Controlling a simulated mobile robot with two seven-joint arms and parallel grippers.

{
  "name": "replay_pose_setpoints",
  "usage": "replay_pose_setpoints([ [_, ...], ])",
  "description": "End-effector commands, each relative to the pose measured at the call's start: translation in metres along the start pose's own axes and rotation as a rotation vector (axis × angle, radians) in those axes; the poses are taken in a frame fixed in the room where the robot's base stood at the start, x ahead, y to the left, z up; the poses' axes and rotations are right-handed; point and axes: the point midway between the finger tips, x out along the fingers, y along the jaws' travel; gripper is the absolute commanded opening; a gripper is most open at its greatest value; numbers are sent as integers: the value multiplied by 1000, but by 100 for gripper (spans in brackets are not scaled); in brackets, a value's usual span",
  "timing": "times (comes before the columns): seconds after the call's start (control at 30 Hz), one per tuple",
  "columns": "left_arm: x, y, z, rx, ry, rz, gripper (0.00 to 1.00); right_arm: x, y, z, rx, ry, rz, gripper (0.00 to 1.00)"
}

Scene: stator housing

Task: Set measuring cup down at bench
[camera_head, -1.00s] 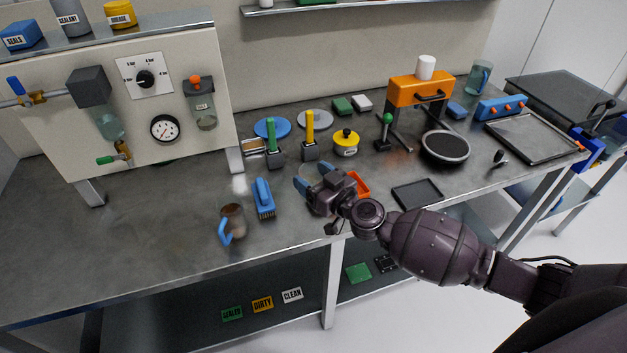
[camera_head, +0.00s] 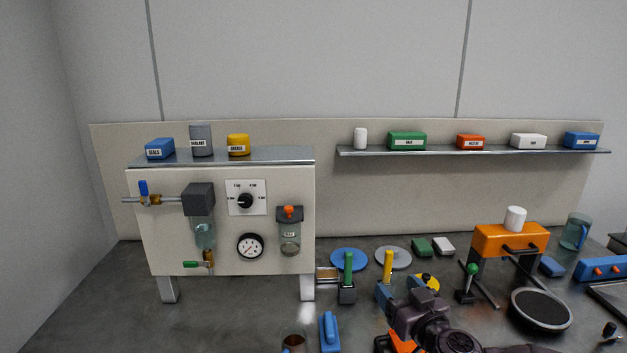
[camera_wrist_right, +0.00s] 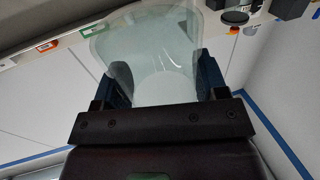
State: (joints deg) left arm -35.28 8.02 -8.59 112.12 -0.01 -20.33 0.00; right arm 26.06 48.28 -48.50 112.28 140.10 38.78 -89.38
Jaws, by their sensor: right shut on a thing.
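A clear, see-through cup (camera_wrist_right: 150,60) fills the gap between the two dark blue fingers of my right gripper (camera_wrist_right: 158,82) in the right wrist view. The gripper is shut on it. In the head view my right gripper (camera_head: 398,291) is over the front middle of the grey bench (camera_head: 230,318), by the yellow-handled piece (camera_head: 388,265). The cup cannot be made out there, and its height above the bench is unclear. My left gripper is not in view.
A blue brush (camera_head: 329,332) and a brown cup (camera_head: 293,344) stand left of the gripper. Green-handled (camera_head: 348,268) and black-knobbed yellow (camera_head: 427,281) pieces are close by. An orange stand (camera_head: 510,240) and clear jug (camera_head: 576,233) are right.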

Motion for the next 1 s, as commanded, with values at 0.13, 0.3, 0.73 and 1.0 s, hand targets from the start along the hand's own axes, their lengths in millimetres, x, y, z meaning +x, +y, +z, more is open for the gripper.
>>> replay_pose_setpoints([
  [0.13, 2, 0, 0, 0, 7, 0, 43, -19, -2, -4, 7, -2, 85, 39],
  [0.3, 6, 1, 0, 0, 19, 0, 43, -50, -1, 5, 7, -5, 193, 39],
  [0.73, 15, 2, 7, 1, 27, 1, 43, -107, -1, 58, 1, -3, 292, 39],
  [1.0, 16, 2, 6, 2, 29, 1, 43, -110, -2, 63, 7, -2, 295, 40],
])
